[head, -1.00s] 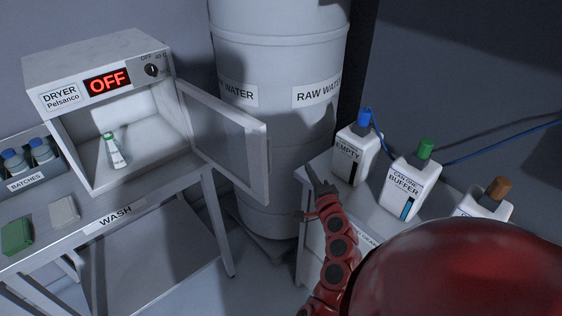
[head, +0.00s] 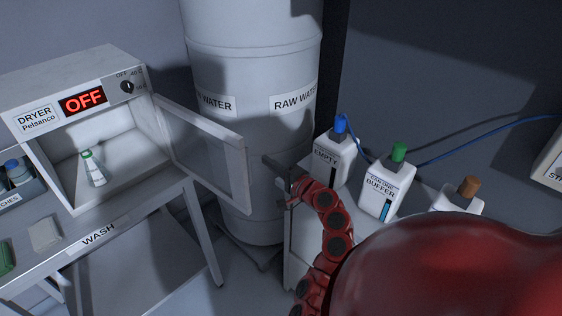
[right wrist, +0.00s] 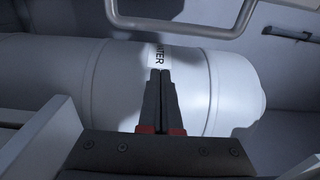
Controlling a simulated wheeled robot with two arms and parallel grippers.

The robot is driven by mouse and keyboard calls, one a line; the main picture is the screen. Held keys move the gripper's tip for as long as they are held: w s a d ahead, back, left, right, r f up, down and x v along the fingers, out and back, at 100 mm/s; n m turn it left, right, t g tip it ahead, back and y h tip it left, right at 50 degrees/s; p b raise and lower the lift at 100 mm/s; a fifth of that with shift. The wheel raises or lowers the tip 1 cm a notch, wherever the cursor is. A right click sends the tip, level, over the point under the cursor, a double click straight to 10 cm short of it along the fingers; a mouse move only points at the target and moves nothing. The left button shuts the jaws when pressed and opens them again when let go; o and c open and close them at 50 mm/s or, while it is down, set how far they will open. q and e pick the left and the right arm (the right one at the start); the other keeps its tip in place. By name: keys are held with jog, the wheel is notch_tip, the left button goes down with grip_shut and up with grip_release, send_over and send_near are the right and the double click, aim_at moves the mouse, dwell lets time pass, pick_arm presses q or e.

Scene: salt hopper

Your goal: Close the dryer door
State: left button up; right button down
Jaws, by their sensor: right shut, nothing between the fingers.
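The white dryer (head: 75,110) stands on the wash bench at the left, its display reading OFF. Its door (head: 207,155), a pale frame with a grey panel, is hinged at the opening's right side and swung wide open toward the right. A small white bottle with a green cap (head: 93,168) is inside the dryer. My right gripper (head: 271,167) is just right of the door's free edge, apart from it, in front of the barrel. In the right wrist view the gripper (right wrist: 160,75) has its fingers together and empty. My left gripper is not in view.
A large white water barrel (head: 250,70) stands behind the door. On the right bench are bottles with blue (head: 334,155), green (head: 387,185) and brown caps (head: 458,198). The wash bench (head: 120,230) holds a grey block (head: 45,233) and a green block (head: 6,256).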

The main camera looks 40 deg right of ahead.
jog(key=a+p, duration=0.2)
jog(key=a, duration=0.1)
jog(key=shift+s+a+f, duration=0.1)
jog(key=shift+a, duration=0.3)
